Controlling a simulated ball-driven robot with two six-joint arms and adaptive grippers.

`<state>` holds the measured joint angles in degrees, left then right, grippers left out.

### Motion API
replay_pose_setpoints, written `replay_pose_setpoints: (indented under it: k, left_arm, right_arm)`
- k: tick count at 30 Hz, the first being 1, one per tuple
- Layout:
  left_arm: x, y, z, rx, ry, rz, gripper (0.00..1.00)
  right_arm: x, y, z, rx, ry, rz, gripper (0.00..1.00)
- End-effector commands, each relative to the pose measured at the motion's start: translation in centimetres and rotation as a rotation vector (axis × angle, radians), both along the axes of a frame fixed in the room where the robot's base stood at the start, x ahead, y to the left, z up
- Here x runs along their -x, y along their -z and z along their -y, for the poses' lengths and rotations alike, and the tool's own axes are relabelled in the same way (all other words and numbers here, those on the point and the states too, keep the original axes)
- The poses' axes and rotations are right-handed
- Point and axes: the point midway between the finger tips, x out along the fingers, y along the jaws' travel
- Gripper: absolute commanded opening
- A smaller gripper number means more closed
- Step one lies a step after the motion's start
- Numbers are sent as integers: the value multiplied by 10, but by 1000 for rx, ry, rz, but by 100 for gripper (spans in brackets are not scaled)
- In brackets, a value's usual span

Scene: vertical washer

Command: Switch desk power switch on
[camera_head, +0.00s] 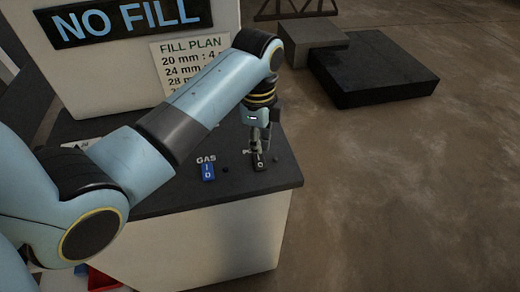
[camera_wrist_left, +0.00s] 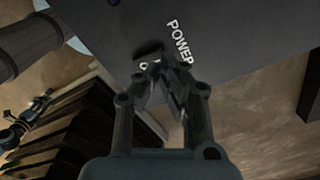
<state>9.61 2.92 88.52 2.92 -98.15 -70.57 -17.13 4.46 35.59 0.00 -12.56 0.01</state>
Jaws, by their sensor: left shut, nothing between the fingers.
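The power switch (camera_head: 260,163) is a small black rocker on the dark desk top (camera_head: 232,188), near its right end. Its label is partly hidden by my gripper in the head view; the wrist view shows the POWER lettering (camera_wrist_left: 180,42) beside the switch (camera_wrist_left: 149,56). My left gripper (camera_head: 256,151) points down at the switch, with its fingers shut and empty. In the wrist view the fingertips (camera_wrist_left: 160,75) overlap the switch's edge; I cannot tell whether they touch it. My right gripper is not in view.
A blue GAS switch (camera_head: 208,172) sits left of the power switch. A NO FILL sign (camera_head: 125,20) and a FILL PLAN sheet (camera_head: 190,62) are on the panel behind. A dark block (camera_head: 375,75) lies on the floor at right. Open floor (camera_head: 420,200) lies right of the desk.

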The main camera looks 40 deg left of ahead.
Motion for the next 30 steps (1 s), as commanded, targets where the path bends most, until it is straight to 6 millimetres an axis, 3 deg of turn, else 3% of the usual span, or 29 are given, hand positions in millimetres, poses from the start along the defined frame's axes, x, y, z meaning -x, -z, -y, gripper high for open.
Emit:
replay_pose_setpoints:
  k: [30]
  left_arm:
    - [0, 10, 0, 0, 0, -1, 0]
  right_arm:
    - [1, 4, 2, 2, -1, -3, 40]
